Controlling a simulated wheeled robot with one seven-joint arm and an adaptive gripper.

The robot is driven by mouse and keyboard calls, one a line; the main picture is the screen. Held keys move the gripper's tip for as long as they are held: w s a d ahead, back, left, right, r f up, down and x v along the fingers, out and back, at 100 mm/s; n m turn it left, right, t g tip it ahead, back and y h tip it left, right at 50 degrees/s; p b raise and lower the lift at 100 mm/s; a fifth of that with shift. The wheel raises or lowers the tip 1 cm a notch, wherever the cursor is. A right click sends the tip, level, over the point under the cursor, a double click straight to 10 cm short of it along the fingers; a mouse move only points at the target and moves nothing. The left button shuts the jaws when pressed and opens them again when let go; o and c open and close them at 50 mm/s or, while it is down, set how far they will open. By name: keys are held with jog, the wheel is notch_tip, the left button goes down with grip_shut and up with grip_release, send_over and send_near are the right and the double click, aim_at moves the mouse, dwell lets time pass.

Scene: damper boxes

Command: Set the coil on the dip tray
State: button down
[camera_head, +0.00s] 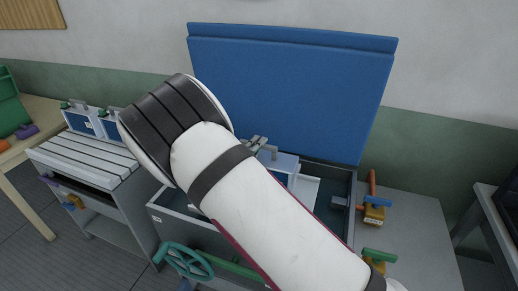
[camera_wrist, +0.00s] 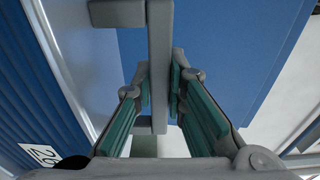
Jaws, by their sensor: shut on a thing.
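My gripper (camera_wrist: 160,95) is shut on the upright grey handle bar (camera_wrist: 160,45) of the coil, with its teal pads on either side. The coil's blue ribbed face (camera_wrist: 35,90), pale frame and numbered label fill the left of the wrist view. In the head view the coil (camera_head: 285,161) shows as a pale box with a grey handle, over or in the open grey tank; my arm hides much of it. A pale flat piece (camera_head: 307,190) inside the tank beside it may be the dip tray. I cannot tell whether the coil touches it.
The tank's raised blue lid (camera_head: 290,85) stands behind. A slatted bench (camera_head: 85,157) at left carries similar blue-faced boxes (camera_head: 82,120). A teal handwheel (camera_head: 184,261) is at the tank's front. Valves with blue (camera_head: 376,202) and green (camera_head: 379,255) handles stand at right.

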jog(key=shift+w+r, duration=0.25)
jog(key=shift+w, duration=0.15)
jog(key=shift+f, duration=1.9)
jog(key=c, duration=1.6)
grip_release()
jog(key=shift+s+f, duration=0.15)
jog(key=shift+f, duration=0.05)
jog(key=shift+c, duration=0.2)
jog(key=shift+a+r, duration=0.1)
jog(key=v, duration=1.2)
